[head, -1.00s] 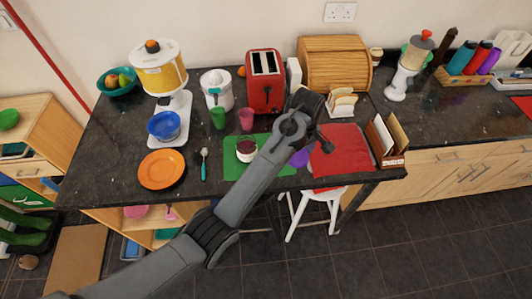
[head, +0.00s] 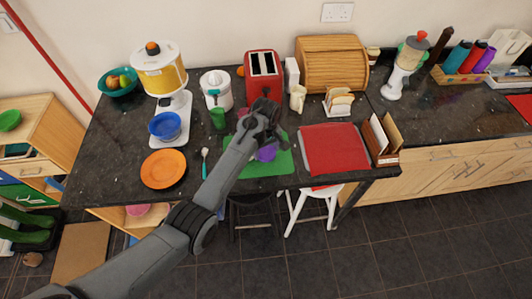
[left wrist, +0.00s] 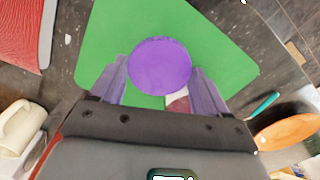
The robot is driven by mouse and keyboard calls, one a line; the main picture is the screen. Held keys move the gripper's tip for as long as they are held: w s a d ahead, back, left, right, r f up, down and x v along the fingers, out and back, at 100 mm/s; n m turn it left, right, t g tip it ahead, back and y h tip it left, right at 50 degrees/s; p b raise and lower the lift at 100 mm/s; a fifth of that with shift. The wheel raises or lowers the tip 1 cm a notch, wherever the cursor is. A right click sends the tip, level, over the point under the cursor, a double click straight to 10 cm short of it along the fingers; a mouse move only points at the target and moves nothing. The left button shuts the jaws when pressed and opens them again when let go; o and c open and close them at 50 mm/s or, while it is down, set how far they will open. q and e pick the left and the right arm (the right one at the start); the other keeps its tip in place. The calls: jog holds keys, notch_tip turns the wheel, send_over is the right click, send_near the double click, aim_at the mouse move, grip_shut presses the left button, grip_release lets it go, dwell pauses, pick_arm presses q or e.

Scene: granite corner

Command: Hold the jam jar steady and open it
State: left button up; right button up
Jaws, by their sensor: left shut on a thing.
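My left gripper (head: 264,135) hangs over the green mat (head: 283,167) and is shut on a round purple lid (head: 266,152). In the left wrist view the purple lid (left wrist: 160,66) sits flat between the two fingers. Just beyond its lower edge, a strip of the jam jar (left wrist: 178,104) shows, whitish and dark red, standing on the green mat (left wrist: 215,45). Most of the jar is hidden behind the lid and gripper, and my arm covers it in the head view. My right gripper is not in view.
A red toaster (head: 263,78) and a cream mug (head: 298,99) stand behind the gripper. A red mat (head: 333,150) lies to the right.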

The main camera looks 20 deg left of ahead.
aim_at(266, 152)
pick_arm(q)
jog(key=shift+f, duration=1.7)
jog(key=shift+f, duration=0.1)
jog(key=o, duration=1.1)
jog(key=shift+o, duration=0.2)
